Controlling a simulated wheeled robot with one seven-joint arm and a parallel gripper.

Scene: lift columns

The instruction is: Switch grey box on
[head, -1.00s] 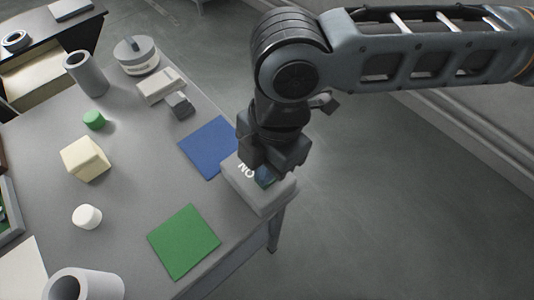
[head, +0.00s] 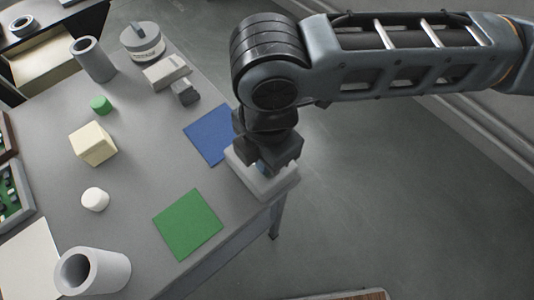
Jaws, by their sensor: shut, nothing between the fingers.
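The grey box (head: 272,187) sits at the right edge of the table, between the blue square and the green square. My gripper (head: 262,168) points down right over the box and covers most of its top. A small bit of blue shows under the fingers. The gripper is shut with nothing held. The fingertips are hidden, so I cannot tell whether they touch the box. The box's lettering is hidden now.
A blue square (head: 211,135) and a green square (head: 188,224) lie flat beside the box. Open floor lies right of the table.

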